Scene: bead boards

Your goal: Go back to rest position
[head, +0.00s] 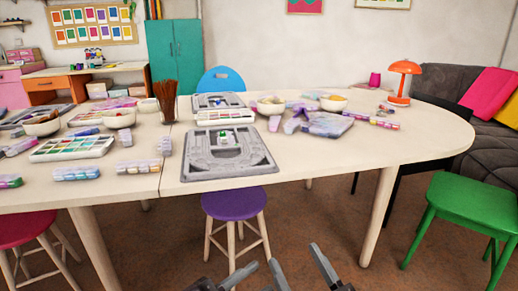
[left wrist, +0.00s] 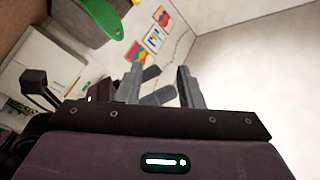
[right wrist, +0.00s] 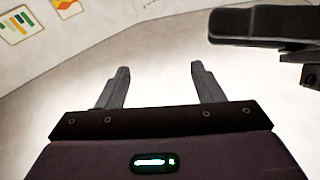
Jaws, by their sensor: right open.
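My left gripper (head: 224,280) is at the bottom edge of the head view, low in front of the table. Its two fingers stand apart with nothing between them, and they show in the left wrist view (left wrist: 158,82). My right gripper (head: 300,264) is just to its right, slightly higher in the picture. Its fingers are spread wide and empty in the right wrist view (right wrist: 158,78). Both grippers are clear of the table (head: 330,166) and touch nothing on it.
A grey bead board (head: 256,168) lies near the table's front edge. Bead trays (head: 72,148), bowls (head: 118,120) and a brush pot (head: 166,108) stand on the left. A purple stool (head: 234,202) is just beyond my grippers. A green stool (head: 450,215) stands at the right.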

